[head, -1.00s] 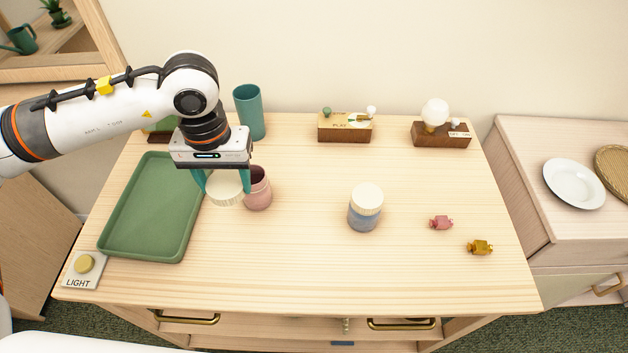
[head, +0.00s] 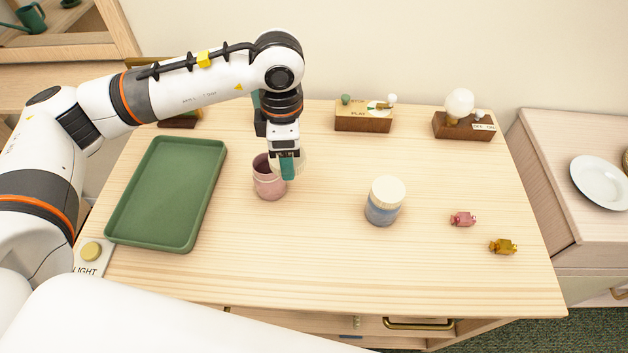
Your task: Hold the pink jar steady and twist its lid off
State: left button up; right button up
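The pink jar (head: 269,184) stands upright on the wooden table (head: 320,250), its dark open mouth showing with no lid on it. My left gripper (head: 287,167) is just beside and above the jar's right side, turned edge-on so one teal finger hides the other. A cream lid (head: 300,164) shows partly behind that finger, off the jar and seemingly held between the fingers. Whether the lid touches the jar or table is hard to tell. My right gripper is not in view.
A green tray (head: 165,240) lies left, with a LIGHT button (head: 91,251) near its front. A blue jar with a cream lid (head: 385,202) stands right of centre. Pink (head: 462,219) and yellow (head: 503,246) wrapped candies lie further right.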

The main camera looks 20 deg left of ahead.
pick_arm(q)
jog(key=n, duration=0.2)
jog(key=f+n, duration=0.1)
jog(key=n, duration=0.1)
jog(key=d+n, duration=0.1)
jog(key=shift+w+f+n+b, duration=0.2)
jog(key=shift+w+n+b, duration=0.1)
jog(key=shift+w+n, duration=0.1)
jog(key=n, duration=1.9)
send_near(313, 202)
notch_tip(313, 202, down, 6)
jog(key=shift+w+a+r, duration=0.1)
jog(key=shift+f, duration=0.45)
jog(key=shift+b, duration=0.3)
jog(key=shift+f, duration=0.2)
jog(key=o, duration=1.1)
